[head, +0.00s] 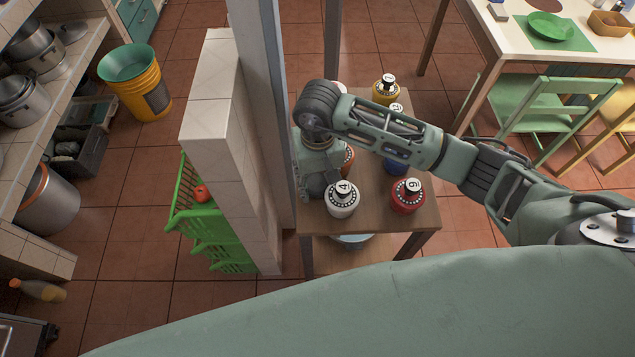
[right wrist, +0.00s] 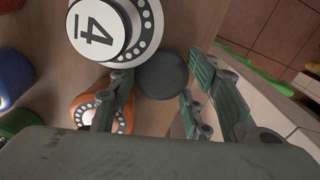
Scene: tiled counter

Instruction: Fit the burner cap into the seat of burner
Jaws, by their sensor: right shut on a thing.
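My right gripper (head: 318,182) is over the near left part of the small wooden table, partly hidden by its own arm. In the right wrist view its fingers (right wrist: 162,100) are on either side of a dark round disc (right wrist: 163,75), which looks like the burner cap, and are shut on it. The disc is close to the white number 4 canister (right wrist: 103,30). That canister also shows in the head view (head: 342,199), just right of the gripper. I cannot make out the burner seat in either view. My left gripper is not in view.
The wooden table (head: 385,222) also holds a red canister (head: 407,196), a blue one (head: 396,162), a yellow one (head: 386,90) and an orange one (right wrist: 90,108). A tiled wall (head: 215,120) and a grey post (head: 270,110) stand close on the left.

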